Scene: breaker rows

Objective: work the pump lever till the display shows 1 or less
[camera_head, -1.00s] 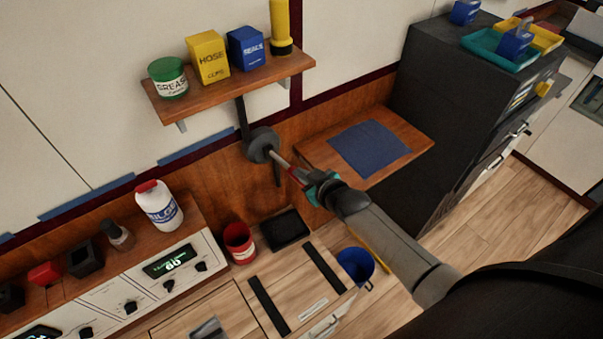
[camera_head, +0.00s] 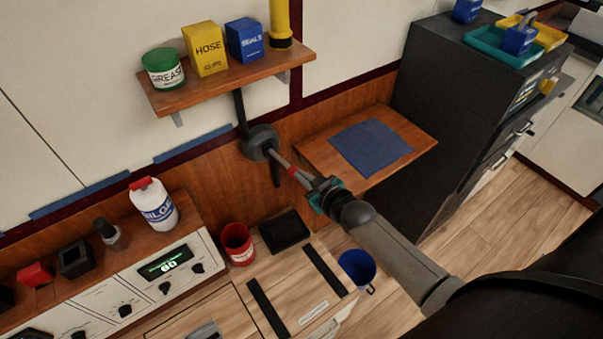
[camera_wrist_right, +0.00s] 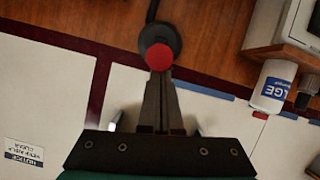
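The pump lever is a grey rod with a red grip (camera_head: 293,172), standing out from a round dark pivot (camera_head: 260,142) on the wood wall panel. My right gripper (camera_head: 307,180) is at its outer end. In the right wrist view the red end (camera_wrist_right: 159,57) shows just beyond the fingertips (camera_wrist_right: 160,78). The fingers look close together, with nothing visible between them; whether they touch the red end is unclear. The display (camera_head: 166,263) on the left console shows green digits that look like 60, though the first digit is blurred. My left gripper is out of view.
A wooden shelf (camera_head: 225,80) with a can, boxes and a yellow cylinder hangs above the pivot. A small side table (camera_head: 415,142) with a blue mat is right of the lever. A red cup (camera_head: 237,244) and blue bucket (camera_head: 356,268) stand below.

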